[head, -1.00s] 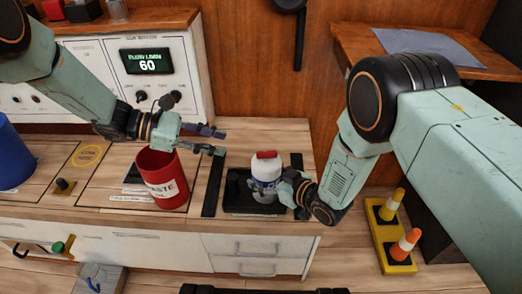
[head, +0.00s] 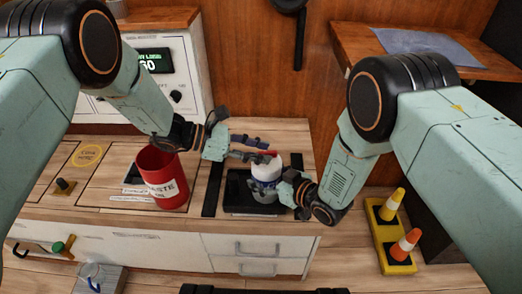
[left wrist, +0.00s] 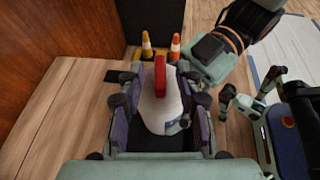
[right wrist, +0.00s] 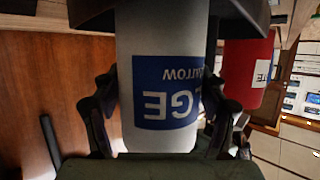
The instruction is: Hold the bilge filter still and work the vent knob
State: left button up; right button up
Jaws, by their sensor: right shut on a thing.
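The bilge filter (head: 265,182) is a white canister with a blue label, upright on a black tray (head: 245,204) on the counter. My right gripper (head: 287,188) is shut on its body from the right; the right wrist view shows the filter (right wrist: 165,75) between the fingers. The red vent knob (left wrist: 160,76) is a narrow bar on top of the filter. My left gripper (head: 268,152) reaches in from the left at the knob's height. In the left wrist view its fingers stand wide apart, either side of the knob, with gaps. In the head view its fingers partly hide the knob.
A red waste bin (head: 162,180) stands left of the tray, below my left arm. A white panel with a display (head: 154,60) is behind. Yellow and orange cones (head: 404,245) stand on a yellow base at the right.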

pick_arm(q)
jog(key=shift+d+f, duration=0.15)
jog(key=shift+d, duration=0.2)
jog(key=shift+c, duration=0.3)
grip_shut()
